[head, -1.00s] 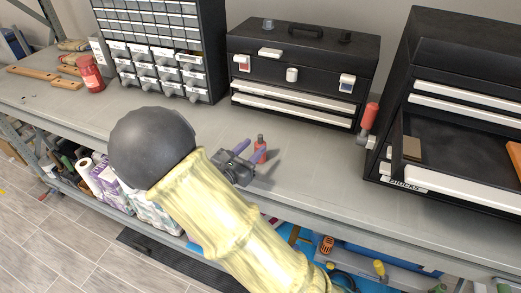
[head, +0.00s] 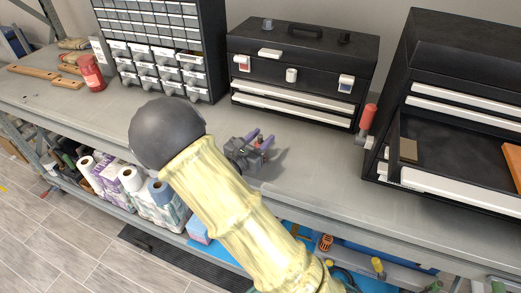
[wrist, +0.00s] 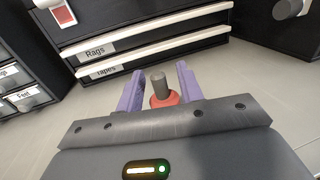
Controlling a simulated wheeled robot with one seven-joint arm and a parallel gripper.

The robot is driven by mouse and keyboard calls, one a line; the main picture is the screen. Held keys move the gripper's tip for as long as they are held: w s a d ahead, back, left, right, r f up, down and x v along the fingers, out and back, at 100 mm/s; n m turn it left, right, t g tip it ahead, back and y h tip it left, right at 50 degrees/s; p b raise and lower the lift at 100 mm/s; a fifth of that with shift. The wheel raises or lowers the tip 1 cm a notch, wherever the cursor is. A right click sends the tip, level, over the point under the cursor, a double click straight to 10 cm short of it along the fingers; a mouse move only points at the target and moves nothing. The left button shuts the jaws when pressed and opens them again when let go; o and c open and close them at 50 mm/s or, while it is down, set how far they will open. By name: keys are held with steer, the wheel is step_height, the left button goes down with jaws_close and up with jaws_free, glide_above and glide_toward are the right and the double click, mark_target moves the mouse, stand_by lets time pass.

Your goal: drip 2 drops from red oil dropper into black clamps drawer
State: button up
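The red oil dropper (wrist: 165,98), with a grey top, stands upright on the bench in front of the middle black toolbox. My gripper (wrist: 160,88) is open, its two purple fingers one on each side of the dropper. Gaps show beside its grey top, and the lower part is hidden behind my gripper body. In the head view my gripper (head: 262,137) mostly covers the dropper. A black drawer (head: 450,180) with a white front stands pulled out of the right toolbox; its label is too small to read. A brown block and an orange item lie in it.
The middle toolbox (head: 300,65) has shut drawers, two labelled Rags and Tapes in the wrist view. A small-parts cabinet (head: 160,50) stands left. A red-handled tool (head: 368,118) stands beside the right toolbox. The bench between them is mostly clear.

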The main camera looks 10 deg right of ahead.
jaws_close()
steer(key=shift+r, duration=0.1)
step_height(320, 180, up, 10)
steer(key=shift+f+b, duration=0.1)
steer(key=shift+b, duration=0.2)
stand_by(1.0)
